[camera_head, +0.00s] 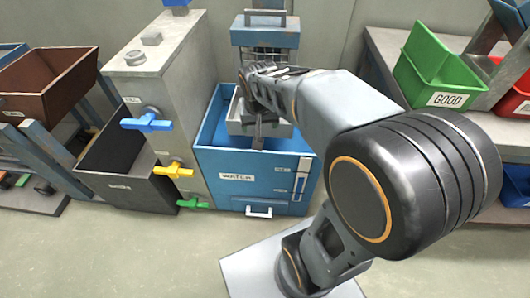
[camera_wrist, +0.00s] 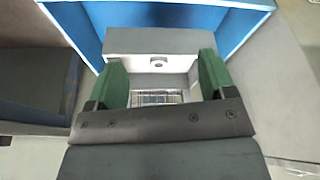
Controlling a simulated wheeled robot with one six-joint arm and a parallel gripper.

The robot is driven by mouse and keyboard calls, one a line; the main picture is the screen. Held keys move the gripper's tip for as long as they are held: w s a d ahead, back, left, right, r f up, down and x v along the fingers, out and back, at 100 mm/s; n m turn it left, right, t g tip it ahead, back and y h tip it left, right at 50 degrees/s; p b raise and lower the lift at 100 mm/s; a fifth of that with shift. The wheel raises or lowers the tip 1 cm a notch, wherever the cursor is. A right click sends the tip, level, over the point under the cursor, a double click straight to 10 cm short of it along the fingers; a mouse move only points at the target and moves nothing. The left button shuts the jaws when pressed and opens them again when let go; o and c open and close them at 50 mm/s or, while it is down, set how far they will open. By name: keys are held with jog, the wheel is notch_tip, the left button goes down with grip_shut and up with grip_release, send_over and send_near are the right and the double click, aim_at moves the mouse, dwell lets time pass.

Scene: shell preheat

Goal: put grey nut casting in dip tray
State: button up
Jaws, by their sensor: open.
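Below and beyond the fingers is a light grey tray (camera_wrist: 126,42) with a mesh bottom, which I take for the dip tray. A small round grey piece with a dark centre (camera_wrist: 158,62) shows at the tray between the fingertips; I cannot tell whether it is the nut casting or part of the tray. In the head view the grey tray (camera_head: 235,112) sits in the blue water tank, partly hidden by my arm; the fingertips are not clear there.
The blue tank (camera_head: 238,165) is labelled WATER. To its left stands a grey cabinet (camera_head: 185,85) with blue, yellow and green valve handles and small grey pieces on top (camera_head: 135,57). A dark bin (camera_head: 115,185) stands further left. A green GOOD bin (camera_head: 432,75) is on the right shelf.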

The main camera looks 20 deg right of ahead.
jog(key=s+a+f+n+y, duration=0.1)
jog(key=s+a+f+n, duration=0.1)
jog(key=s, duration=0.8)
jog(key=shift+s+a+f+n, duration=0.25)
jog(key=shift+s+a+n, duration=0.15)
jog(key=shift+a+n, duration=0.15)
jog(key=shift+r, duration=0.1)
notch_tip(320, 180, up, 29)
jog(key=p, duration=2.7)
jog(key=shift+a+r+p, duration=0.15)
jog(key=shift+r+p, duration=0.05)
jog(key=shift+p, duration=0.15)
jog(key=shift+s, duration=0.1)
jog(key=shift+c, duration=0.3)
